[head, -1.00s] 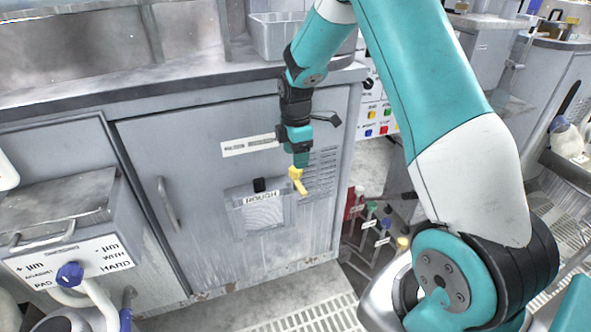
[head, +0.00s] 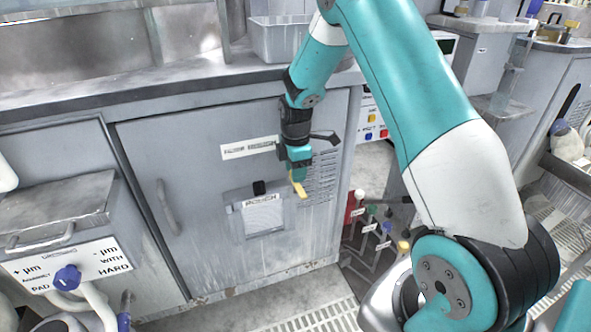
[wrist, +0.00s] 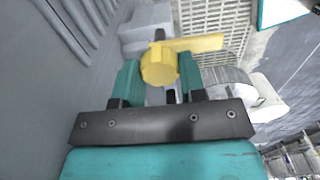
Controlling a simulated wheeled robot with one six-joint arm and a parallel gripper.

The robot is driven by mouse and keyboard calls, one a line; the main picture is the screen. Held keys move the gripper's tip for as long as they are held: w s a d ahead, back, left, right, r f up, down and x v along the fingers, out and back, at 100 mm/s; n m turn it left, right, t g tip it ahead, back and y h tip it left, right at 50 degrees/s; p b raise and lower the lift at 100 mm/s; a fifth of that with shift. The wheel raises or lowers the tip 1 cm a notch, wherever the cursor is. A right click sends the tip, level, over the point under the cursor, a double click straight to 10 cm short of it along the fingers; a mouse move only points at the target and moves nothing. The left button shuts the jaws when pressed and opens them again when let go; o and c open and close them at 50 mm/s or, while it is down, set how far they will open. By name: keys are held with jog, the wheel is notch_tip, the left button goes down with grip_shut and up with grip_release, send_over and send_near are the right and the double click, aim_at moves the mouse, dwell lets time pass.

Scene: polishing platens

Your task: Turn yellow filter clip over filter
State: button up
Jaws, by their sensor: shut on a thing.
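The yellow filter clip (head: 300,190) is at the right side of the framed filter (head: 263,215) on the grey cabinet door. In the wrist view the clip (wrist: 160,66) has a round ribbed knob with a flat bar pointing right. My gripper (head: 293,172) is at the clip. In the wrist view its two teal fingers (wrist: 160,78) stand on either side of the knob, shut on it. The bar lies beyond the fingers, beside the filter rather than across its middle. A black clip (head: 259,187) sits at the filter's top edge. The filter's label is blurred.
A vented louvre panel (head: 322,178) is right of the clip, and a door handle (head: 168,205) is to the left. Small coloured valves (head: 372,225) stand low at the right. A grey bin (head: 280,38) sits on the counter above. The floor in front is clear.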

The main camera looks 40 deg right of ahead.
jog(key=shift+r+m+p, duration=0.2)
jog(key=shift+m+p, duration=0.5)
jog(key=shift+m, duration=0.1)
jog(key=shift+f+m, duration=0.15)
jog(key=shift+m, duration=0.45)
jog(key=o, duration=0.9)
notch_tip(320, 180, up, 12)
jog(key=shift+p, duration=0.9)
